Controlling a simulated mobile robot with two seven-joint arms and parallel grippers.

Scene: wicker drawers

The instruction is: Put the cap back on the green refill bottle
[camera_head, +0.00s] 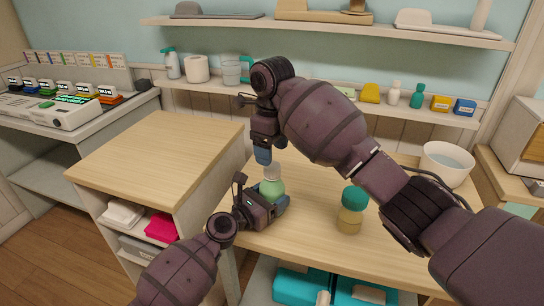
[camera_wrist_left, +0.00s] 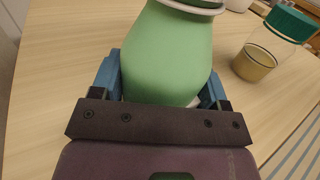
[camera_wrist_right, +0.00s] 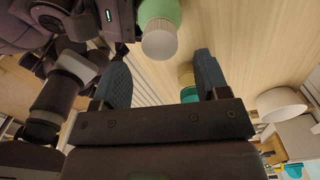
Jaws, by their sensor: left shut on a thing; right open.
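The green refill bottle (camera_head: 272,187) stands upright on the wooden table; it also shows in the left wrist view (camera_wrist_left: 168,55). My left gripper (camera_head: 274,203) is shut around its body. A pale ribbed cap (camera_wrist_right: 160,41) sits on top of the bottle in the right wrist view; it also shows in the head view (camera_head: 273,171). I cannot tell how tightly it sits. My right gripper (camera_head: 263,157) is open and empty, just above and beside the cap, pointing down. In the right wrist view the cap is between and beyond its fingers, apart from them.
A jar with a teal lid (camera_head: 352,210) stands to the bottle's right. A white bowl (camera_head: 447,163) is at the table's back right. A wooden-topped cabinet (camera_head: 155,155) stands to the left. Wall shelves (camera_head: 330,98) hold cups and small bottles behind. The tabletop between jar and bowl looks clear.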

